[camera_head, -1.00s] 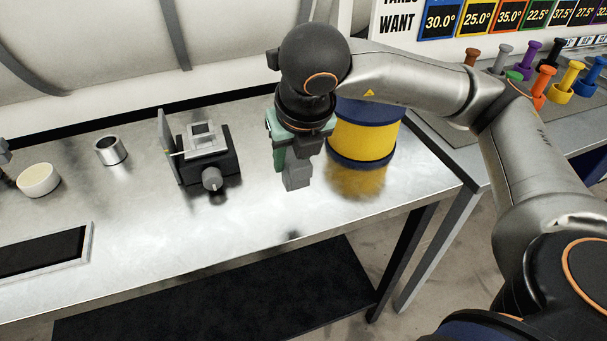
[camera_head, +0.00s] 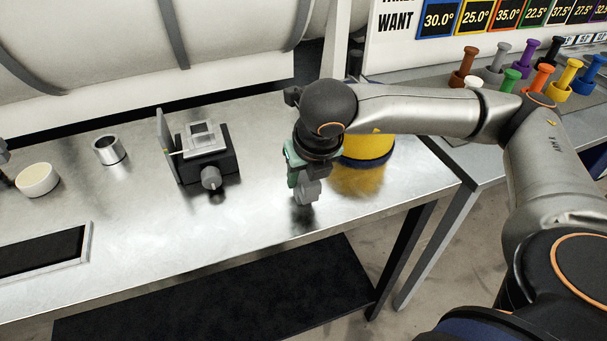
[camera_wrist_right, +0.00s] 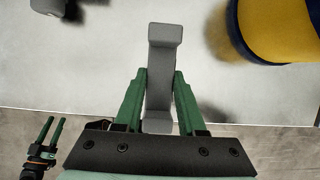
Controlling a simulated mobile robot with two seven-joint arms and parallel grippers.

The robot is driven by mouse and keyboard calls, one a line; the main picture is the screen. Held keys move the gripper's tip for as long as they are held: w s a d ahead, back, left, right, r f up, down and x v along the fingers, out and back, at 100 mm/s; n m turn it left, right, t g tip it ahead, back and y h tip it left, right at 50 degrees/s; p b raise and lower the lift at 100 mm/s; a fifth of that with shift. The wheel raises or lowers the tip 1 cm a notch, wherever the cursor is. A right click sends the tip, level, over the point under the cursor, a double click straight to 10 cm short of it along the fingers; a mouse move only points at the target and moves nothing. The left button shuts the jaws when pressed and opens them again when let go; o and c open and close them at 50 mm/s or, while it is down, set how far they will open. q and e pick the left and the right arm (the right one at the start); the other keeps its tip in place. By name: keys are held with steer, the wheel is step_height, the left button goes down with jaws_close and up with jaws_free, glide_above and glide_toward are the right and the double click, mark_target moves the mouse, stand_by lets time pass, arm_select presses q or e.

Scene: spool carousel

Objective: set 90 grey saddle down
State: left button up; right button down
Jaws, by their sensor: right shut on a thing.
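The grey saddle (camera_wrist_right: 164,62) is a grey block with a wider end, held between the green fingers of my right gripper (camera_wrist_right: 158,100) in the right wrist view. In the head view my right gripper (camera_head: 304,180) points down over the front right part of the steel table, with the grey saddle (camera_head: 307,192) at its tips. A dark shadow lies just below the saddle, and I cannot tell whether it touches the table. The arm hides part of the gripper. My left gripper shows at most as a sliver at the left edge of the head view.
A yellow and blue spool (camera_head: 367,150) stands right behind the gripper. A black and grey device with a knob (camera_head: 207,155) is to the left, then a metal cup (camera_head: 109,149) and a cream round pot (camera_head: 38,179). The steel table (camera_head: 250,215) is bare around the saddle.

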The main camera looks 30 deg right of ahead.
steer(key=c, duration=0.5)
jaws_free()
steer(key=shift+f, duration=0.1)
steer(key=shift+s+a+r+p, duration=0.1)
steer(key=shift+r+p, duration=0.2)
steer(key=shift+r, duration=0.3)
steer(key=v, duration=1.1)
steer(key=shift+s+r, duration=0.1)
